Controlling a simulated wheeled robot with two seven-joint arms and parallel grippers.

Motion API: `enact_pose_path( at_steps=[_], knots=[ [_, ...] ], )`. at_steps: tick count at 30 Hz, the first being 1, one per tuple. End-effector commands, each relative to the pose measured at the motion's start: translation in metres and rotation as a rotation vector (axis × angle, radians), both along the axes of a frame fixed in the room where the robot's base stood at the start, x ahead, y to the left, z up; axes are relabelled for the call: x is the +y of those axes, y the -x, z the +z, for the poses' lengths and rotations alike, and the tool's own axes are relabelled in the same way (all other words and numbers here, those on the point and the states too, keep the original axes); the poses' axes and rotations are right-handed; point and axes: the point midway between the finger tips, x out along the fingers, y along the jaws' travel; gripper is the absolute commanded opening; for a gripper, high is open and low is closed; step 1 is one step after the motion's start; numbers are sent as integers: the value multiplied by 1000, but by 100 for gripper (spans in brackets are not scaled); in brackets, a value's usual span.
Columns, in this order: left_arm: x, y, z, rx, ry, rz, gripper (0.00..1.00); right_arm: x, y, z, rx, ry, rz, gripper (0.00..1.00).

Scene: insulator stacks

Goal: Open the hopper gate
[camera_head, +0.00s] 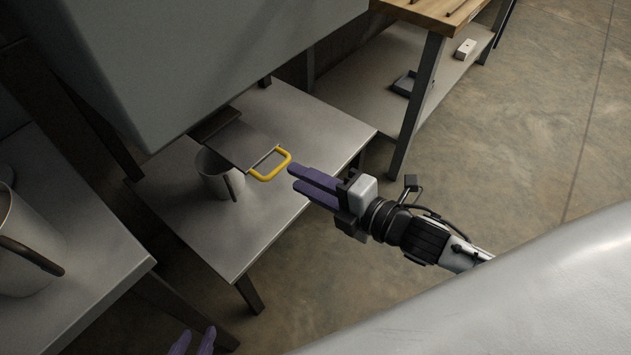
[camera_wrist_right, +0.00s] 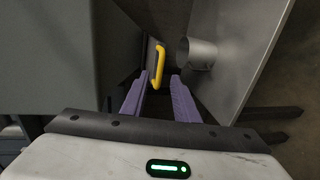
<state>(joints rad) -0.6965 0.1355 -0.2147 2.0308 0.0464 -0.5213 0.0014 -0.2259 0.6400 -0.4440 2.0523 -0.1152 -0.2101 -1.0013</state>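The hopper (camera_head: 210,55) is the large grey body at the upper left. Its gate (camera_head: 240,145) is a flat grey plate sticking out below it, with a yellow handle (camera_head: 272,176) at its outer end. The handle also shows in the right wrist view (camera_wrist_right: 159,64), ahead of the fingers. My right gripper (camera_head: 294,177) is open and empty, its purple fingertips just right of the handle, with a small gap. Its two spread fingers also show in the right wrist view (camera_wrist_right: 160,78). My left gripper (camera_head: 194,336) shows only its purple fingertips, apart, at the bottom edge.
A metal cup (camera_head: 217,178) stands on the metal table (camera_head: 335,125) below the gate. A larger metal pitcher (camera_head: 25,250) stands on another table (camera_head: 90,275) at left. A wooden-topped workbench (camera_head: 425,12) with a lower shelf is at the back. Open floor lies to the right.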

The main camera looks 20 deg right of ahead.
Motion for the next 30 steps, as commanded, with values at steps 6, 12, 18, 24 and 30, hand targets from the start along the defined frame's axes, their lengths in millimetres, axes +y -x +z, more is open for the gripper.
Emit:
enact_pose_path(
  at_steps=[6, 12, 18, 24, 30],
  knots=[
    [0, 1, 1, 2, -1, 1, 31, -12, 22, 5, 1, 0, 0, 28],
    [0, 2, -2, 8, -2, 1, 31, -15, 27, 7, -1, 0, 1, 28],
    [0, 1, -2, 7, -2, 1, 31, -15, 27, 7, -1, 0, 0, 28],
    [0, 0, -1, 4, -1, 1, 31, -15, 27, 7, -1, 0, 0, 28],
    [0, -1, 11, 0, 0, 1, 31, -19, 34, -8, 138, -150, -99, 28]
  ],
)
